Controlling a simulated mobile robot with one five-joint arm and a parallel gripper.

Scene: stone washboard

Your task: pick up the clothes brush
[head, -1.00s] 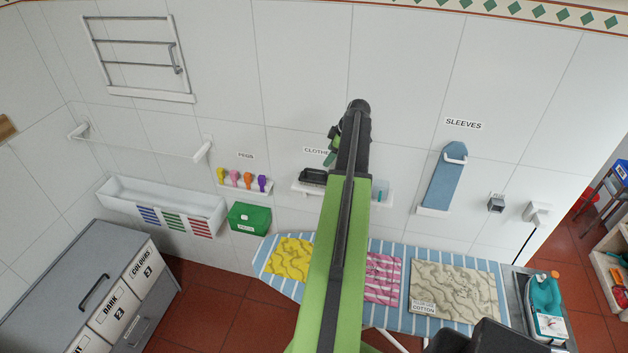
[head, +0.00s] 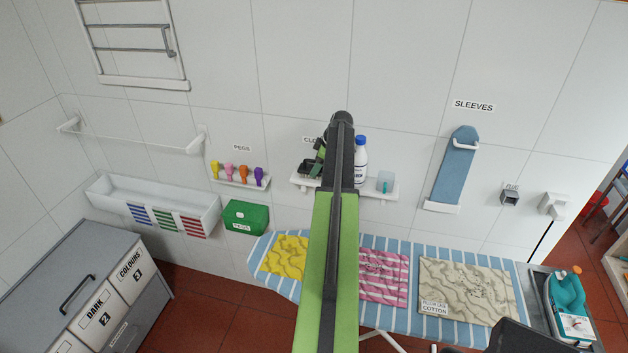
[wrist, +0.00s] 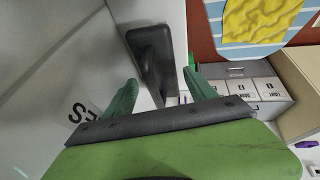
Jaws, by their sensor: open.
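The clothes brush (head: 308,167) is dark and lies on the small white wall shelf (head: 376,192), at its left end. It is partly hidden by my gripper (head: 320,158). In the wrist view the brush (wrist: 151,52) is a dark block on the pale shelf, just ahead of my gripper (wrist: 160,77). The two green fingers are apart, with the near end of the brush in the gap between them. I cannot tell whether either finger touches it.
Pegs (head: 243,175) stand on a shelf to the left. The striped ironing board (head: 413,272) is below.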

